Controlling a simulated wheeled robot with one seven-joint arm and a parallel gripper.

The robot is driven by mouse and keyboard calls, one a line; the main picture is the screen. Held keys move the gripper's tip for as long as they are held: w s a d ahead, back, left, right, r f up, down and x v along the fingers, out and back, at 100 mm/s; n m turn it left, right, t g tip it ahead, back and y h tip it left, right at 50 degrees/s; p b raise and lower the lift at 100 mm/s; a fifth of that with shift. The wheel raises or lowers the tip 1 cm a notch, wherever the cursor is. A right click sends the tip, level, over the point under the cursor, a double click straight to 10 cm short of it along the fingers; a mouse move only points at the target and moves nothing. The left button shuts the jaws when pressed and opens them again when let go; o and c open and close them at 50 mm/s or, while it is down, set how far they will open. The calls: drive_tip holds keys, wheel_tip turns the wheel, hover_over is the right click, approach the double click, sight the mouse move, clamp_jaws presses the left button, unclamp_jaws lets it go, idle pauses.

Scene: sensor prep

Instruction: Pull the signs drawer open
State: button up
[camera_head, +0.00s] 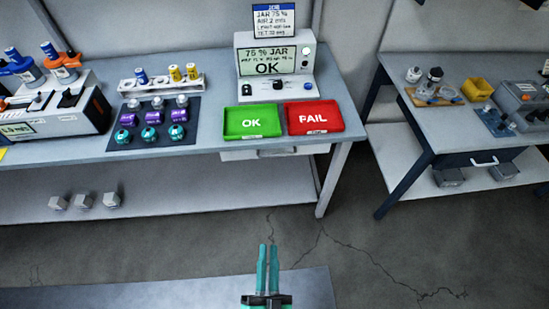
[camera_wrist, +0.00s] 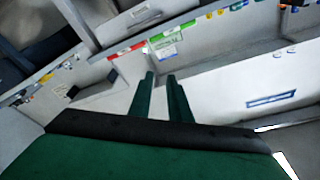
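A pale drawer (camera_head: 240,155) with a light handle sits under the front edge of the left table, below the green and red trays. It looks shut. A dark blue drawer (camera_head: 460,160) with a white handle (camera_head: 484,162) sits under the right table, also looking shut. No readable text shows which one is the signs drawer. My gripper (camera_head: 267,246) has two teal fingers with a narrow gap between them. It is empty, over the floor in front of the left table and apart from both drawers. The fingers also show in the wrist view (camera_wrist: 160,76).
The left table (camera_head: 210,120) holds a green OK tray (camera_head: 252,121), a red FAIL tray (camera_head: 314,117), a display device (camera_head: 277,85) and a dark mat (camera_head: 189,124) with jars. A table leg (camera_head: 335,180) stands right of the pale drawer. The floor (camera_head: 340,240) between the tables is clear.

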drive_tip(key=w+a+f+m+g+h, duration=0.25)
drive_tip(key=w+m+h, duration=0.35)
drive_tip(key=w+m, duration=0.6)
drive_tip(key=w+a+f+m+g+h, duration=0.1)
drive_tip(key=w+f+m+g+h, duration=0.3)
drive_tip(key=w+m, duration=0.85)
drive_tip(key=w+d+r+n, duration=0.1)
drive_tip(key=w+d+n, duration=0.1)
drive_tip(key=w, duration=0.3)
drive_tip(key=w+d+n+h, duration=0.1)
drive_tip(key=w+d, duration=0.3)
drive_tip(key=w, duration=0.2)
drive_tip(key=shift+w+d+r+n+t, duration=0.15)
drive_tip(key=shift+d+r+n+t, duration=0.2)
drive_tip(key=shift+d+r, duration=0.05)
drive_tip(key=shift+h, duration=0.3)
drive_tip(key=shift+c, duration=0.3)
drive_tip(key=shift+d, duration=0.1)
clamp_jaws()
